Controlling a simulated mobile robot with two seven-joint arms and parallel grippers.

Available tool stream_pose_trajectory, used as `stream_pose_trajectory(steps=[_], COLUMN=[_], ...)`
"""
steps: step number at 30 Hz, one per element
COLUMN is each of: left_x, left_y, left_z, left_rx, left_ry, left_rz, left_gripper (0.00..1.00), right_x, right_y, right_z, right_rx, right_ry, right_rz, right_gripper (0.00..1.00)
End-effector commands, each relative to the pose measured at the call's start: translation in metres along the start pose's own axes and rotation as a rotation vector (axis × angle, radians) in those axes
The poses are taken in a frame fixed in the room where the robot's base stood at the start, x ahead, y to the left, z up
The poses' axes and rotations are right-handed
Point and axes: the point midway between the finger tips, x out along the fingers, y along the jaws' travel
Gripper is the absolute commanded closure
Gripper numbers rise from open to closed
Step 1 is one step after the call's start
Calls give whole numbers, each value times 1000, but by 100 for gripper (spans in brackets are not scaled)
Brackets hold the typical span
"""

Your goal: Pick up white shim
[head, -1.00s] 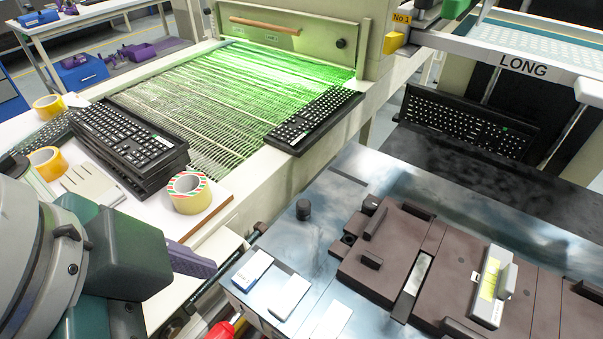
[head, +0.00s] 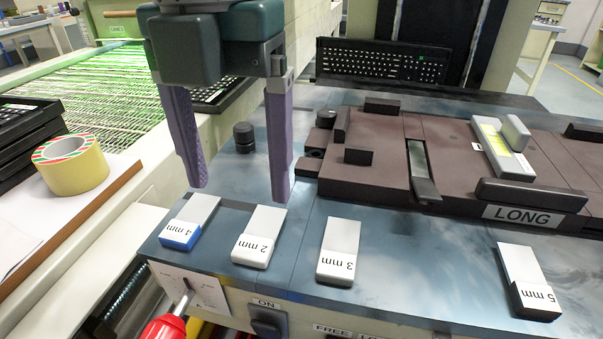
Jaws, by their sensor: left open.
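Several shims with white tops lie in a row near the front edge of the blue-grey metal table (head: 420,270). The 4 mm shim (head: 195,214) has a blue end. The 2 mm shim (head: 260,236) and the 3 mm shim (head: 340,250) look white all over. The 5 mm shim (head: 522,268) has a black end. My left gripper (head: 238,192) is open and empty. Its two purple fingers point down, spread above and behind the 4 mm and 2 mm shims, apart from both. My right gripper is not in view.
A brown fixture (head: 380,185) marked LONG stands behind the shims. A black knob (head: 244,138) stands near the fingers. A keyboard (head: 385,62) is at the back. A tape roll (head: 70,165) sits on the left bench. A red handle (head: 165,328) is at the front.

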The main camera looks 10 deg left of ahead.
Motion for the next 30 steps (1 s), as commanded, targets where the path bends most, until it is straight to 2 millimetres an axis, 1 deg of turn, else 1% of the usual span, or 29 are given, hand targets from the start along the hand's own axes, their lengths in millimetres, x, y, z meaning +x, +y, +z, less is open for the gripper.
stream_pose_trajectory(steps=[1,3,7,12,15,18,23,24,25,30], left_x=[10,20,35,63,74,78,77,77,77,77], left_y=[0,0,-2,-7,-6,-7,-7,-6,-6,-6], left_z=[0,0,0,2,2,2,2,2,2,2], left_rx=[-1,-1,0,-2,-1,0,0,0,0,0], left_ry=[2,2,1,1,-1,-3,-3,-3,-3,-3], left_rz=[1,0,-1,0,0,-1,-1,-1,-1,-1], left_gripper=[19,19,19,19,19,19,19,20,23,42], right_x=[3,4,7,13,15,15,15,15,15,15], right_y=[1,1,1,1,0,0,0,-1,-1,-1], right_z=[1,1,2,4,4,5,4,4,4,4], right_rx=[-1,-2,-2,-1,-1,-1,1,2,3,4], right_ry=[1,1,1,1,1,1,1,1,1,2], right_rz=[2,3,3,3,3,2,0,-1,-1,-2], right_gripper=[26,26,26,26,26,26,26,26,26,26])
